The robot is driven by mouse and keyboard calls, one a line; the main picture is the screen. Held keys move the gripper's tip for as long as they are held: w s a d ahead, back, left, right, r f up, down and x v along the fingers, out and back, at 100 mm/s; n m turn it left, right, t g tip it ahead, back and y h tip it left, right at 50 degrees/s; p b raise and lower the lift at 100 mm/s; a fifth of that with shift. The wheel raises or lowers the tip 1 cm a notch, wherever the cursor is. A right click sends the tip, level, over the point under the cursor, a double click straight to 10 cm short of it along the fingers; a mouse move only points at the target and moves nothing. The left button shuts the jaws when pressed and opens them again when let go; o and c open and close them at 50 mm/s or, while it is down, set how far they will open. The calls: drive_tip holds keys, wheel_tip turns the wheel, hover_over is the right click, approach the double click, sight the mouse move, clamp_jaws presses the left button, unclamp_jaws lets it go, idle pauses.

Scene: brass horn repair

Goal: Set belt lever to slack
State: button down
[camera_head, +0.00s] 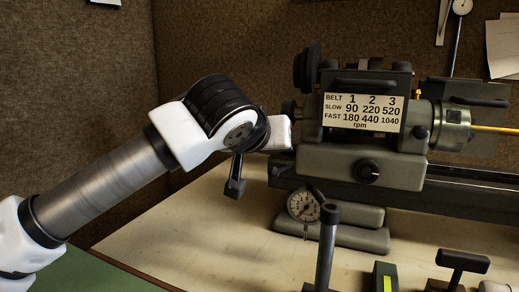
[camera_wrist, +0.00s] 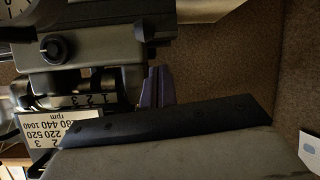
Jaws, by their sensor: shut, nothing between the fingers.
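The grey lathe headstock (camera_head: 375,135) stands right of centre in the head view, its speed chart (camera_head: 361,113) facing me. My gripper's pale hand (camera_head: 279,134) is at the left end of the headstock; its fingers are hidden there. In the wrist view, the shut fingers (camera_wrist: 158,88) point at the headstock's end and hold nothing. A dark knob with a short stub (camera_wrist: 146,32) is just beyond the fingertips; I cannot tell whether they touch, or whether this is the belt lever. The belt lever's position is not clear in either view.
A round black knob (camera_head: 367,172) is on the headstock front. A dial gauge (camera_head: 304,206) stands below, with a dark upright post (camera_head: 326,245) and a T-handled tool (camera_head: 461,265) nearer. The pale bench top (camera_head: 190,235) is clear at left. Brown walls (camera_head: 225,45) stand behind.

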drive_tip(key=s+a+r+b, duration=0.1)
drive_tip(key=s+a, duration=0.1)
drive_tip(key=s, duration=0.7)
drive_tip(key=shift+s+a+r, duration=0.15)
drive_tip(key=shift+a+r, duration=0.05)
drive_tip(key=shift+r, duration=0.15)
drive_tip(key=shift+s, duration=0.1)
